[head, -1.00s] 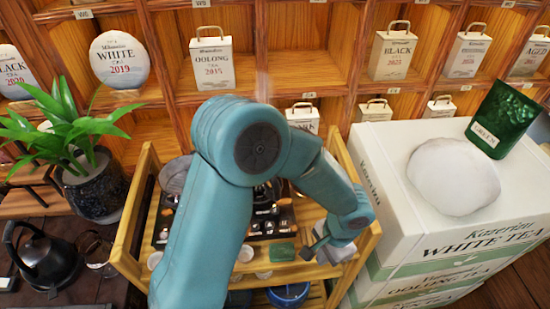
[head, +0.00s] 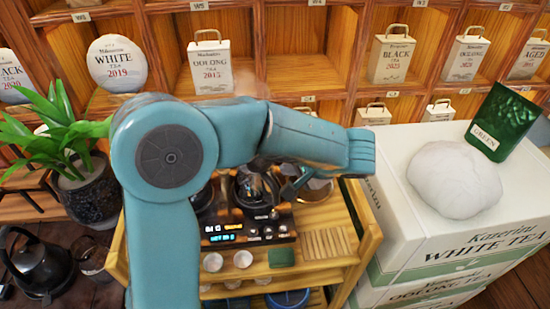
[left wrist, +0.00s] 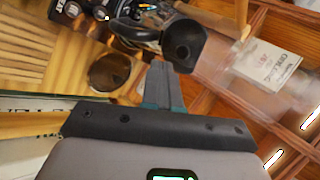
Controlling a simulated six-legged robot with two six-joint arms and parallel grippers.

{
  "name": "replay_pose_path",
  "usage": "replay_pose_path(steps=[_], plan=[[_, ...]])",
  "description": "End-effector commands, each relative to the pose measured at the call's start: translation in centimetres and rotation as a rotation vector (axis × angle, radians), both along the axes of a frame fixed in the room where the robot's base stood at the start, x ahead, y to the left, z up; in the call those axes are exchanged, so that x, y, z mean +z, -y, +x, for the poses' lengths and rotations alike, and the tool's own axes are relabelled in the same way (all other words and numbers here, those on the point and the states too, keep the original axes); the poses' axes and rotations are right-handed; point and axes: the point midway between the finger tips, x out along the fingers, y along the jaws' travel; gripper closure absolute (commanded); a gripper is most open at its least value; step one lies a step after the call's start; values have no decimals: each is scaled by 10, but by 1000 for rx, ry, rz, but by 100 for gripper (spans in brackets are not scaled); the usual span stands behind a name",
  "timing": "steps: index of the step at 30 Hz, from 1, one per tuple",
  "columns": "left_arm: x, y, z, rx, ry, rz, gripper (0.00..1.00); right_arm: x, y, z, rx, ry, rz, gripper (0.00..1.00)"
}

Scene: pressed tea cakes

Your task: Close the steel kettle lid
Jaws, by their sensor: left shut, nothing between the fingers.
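The steel kettle (head: 254,188) stands on a black heating unit with a lit display on the wooden cart. It is partly hidden by my left arm, and I cannot make out clearly how its lid sits. My left gripper (head: 288,188) is beside the kettle on its right, partly behind the arm. In the left wrist view its fingers (left wrist: 160,72) are together and empty. They point toward a black and shiny metal shape just beyond, which seems to be part of the kettle. I cannot tell whether they touch it. My right gripper is not in view.
A black kettle (head: 38,262) stands far left. Stacked tea boxes (head: 400,200) border the cart's right.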

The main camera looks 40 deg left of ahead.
Motion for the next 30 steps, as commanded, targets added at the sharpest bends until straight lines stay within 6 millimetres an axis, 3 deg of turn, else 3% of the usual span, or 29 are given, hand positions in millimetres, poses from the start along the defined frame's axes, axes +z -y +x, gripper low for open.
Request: replay_pose_path(steps=[3, 12, 30], plan=[[-17, -17, 1, 3, -4, -1, 100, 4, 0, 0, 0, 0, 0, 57], [-18, -51, 6, 0, -2, -1, 100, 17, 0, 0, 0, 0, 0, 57], [-16, -55, 7, 1, -4, -29, 100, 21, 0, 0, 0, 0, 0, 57]])
